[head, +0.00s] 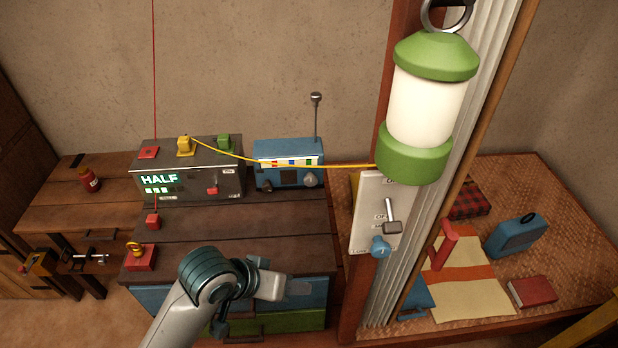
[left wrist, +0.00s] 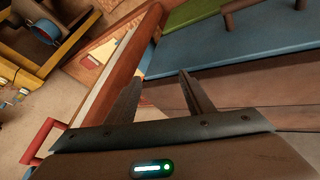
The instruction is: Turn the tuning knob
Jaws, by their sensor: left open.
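A blue radio (head: 288,170) stands at the back of the dark wooden counter, with an upright antenna and a coloured dial strip. It has a pale round knob (head: 310,180) at front right and a small dark knob (head: 266,187) at front left. I cannot tell from labels which one is for tuning. My left gripper (head: 270,286) is in front of the counter's front edge, well apart from the radio. In the left wrist view its two fingers (left wrist: 160,95) are spread with nothing between them. My right gripper is not in view.
A grey box (head: 190,183) showing "HALF" stands left of the radio. A yellow cable runs from it past the radio to a post. A white switch panel (head: 372,225) and a hanging green lantern (head: 430,105) are at right. The counter before the radio is clear.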

